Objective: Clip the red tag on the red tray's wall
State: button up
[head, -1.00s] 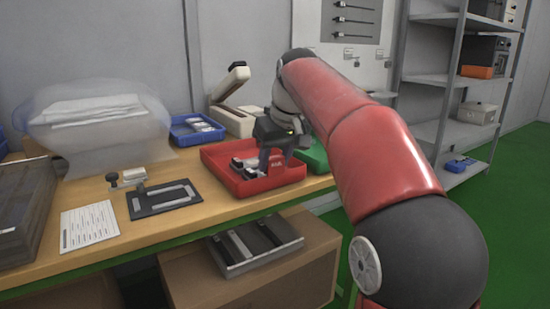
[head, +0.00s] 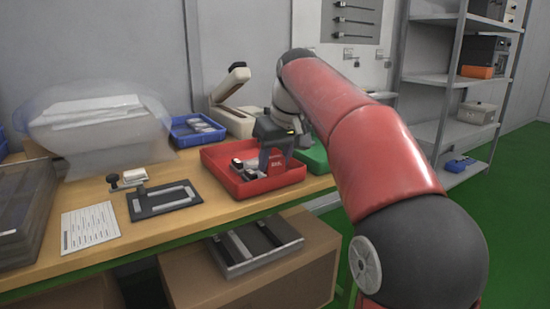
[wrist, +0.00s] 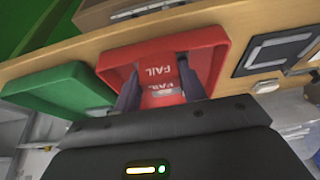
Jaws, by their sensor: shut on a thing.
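The red tray (head: 222,165) stands on the bench and holds several small black-and-white items. My gripper (head: 275,161) points down over the tray's right part and is shut on the red tag (head: 276,168). In the wrist view the tag (wrist: 156,73), with white FAIL lettering, sits between my two fingertips (wrist: 158,84). A second, partly covered line of lettering shows just below it. The red tray (wrist: 208,42) surrounds the tag in that view. I cannot tell whether the tag touches the tray's wall.
A green tray (head: 314,156) stands close at the red tray's right. A blue tray (head: 185,135) and a cream device (head: 236,119) stand behind. A dark fixture plate (head: 162,200) lies to the left. A grey tray (head: 255,245) sits on a box below the bench.

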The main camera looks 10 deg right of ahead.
jog(key=shift+f+b, duration=0.35)
jog(key=shift+f, duration=0.25)
dwell(0.3)
jog(key=o, duration=1)
jog(key=shift+o, duration=0.2)
jog(key=shift+r+p, duration=2.6)
jog(key=shift+p, duration=0.05)
jog(key=shift+r+p, duration=0.3)
jog(key=shift+r, duration=0.65)
